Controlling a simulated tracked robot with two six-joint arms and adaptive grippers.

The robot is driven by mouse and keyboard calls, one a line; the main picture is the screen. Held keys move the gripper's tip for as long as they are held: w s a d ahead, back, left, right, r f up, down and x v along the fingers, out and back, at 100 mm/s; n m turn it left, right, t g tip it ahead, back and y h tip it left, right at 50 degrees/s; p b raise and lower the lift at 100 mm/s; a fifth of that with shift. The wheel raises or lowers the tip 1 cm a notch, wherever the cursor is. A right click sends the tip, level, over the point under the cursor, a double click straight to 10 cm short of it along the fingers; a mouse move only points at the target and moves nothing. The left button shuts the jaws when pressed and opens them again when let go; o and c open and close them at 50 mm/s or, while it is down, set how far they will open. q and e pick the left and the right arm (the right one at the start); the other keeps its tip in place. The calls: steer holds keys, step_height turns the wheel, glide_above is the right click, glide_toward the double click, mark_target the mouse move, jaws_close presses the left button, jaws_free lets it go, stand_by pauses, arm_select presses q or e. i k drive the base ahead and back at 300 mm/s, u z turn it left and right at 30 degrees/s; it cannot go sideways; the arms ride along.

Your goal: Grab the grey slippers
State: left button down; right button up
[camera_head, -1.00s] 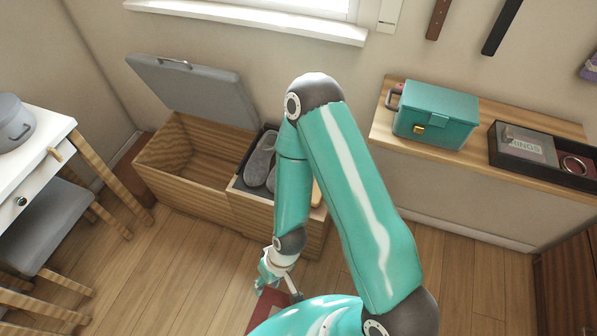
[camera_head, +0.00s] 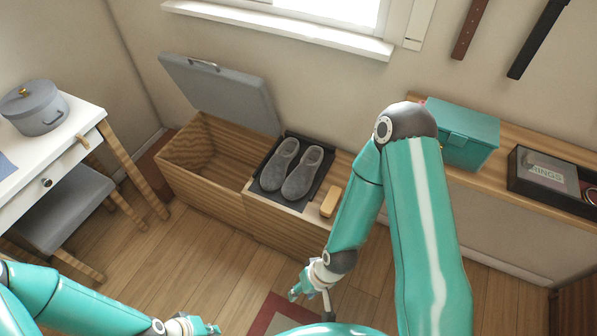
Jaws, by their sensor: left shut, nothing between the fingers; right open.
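The grey slippers, a left one (camera_head: 278,166) and a right one (camera_head: 302,174), lie side by side on a dark tray (camera_head: 266,190) on top of the wooden bench. My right gripper (camera_head: 311,291) is open and empty, low over the floor in front of the bench, below the slippers in the picture. My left gripper (camera_head: 212,329) is shut and empty at the bottom edge, well apart from the slippers. Nothing covers the slippers.
The bench's left compartment (camera_head: 204,150) stands open with its grey lid (camera_head: 225,90) raised. A tan brush-like block (camera_head: 331,201) lies right of the tray. A teal box (camera_head: 464,132) and a dark tray (camera_head: 560,183) sit on the right shelf. A white desk (camera_head: 75,125) stands left.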

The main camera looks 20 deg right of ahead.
mark_target(297, 185)
steer(key=u, duration=0.1)
steer(key=i, duration=1)
steer(key=z, duration=0.1)
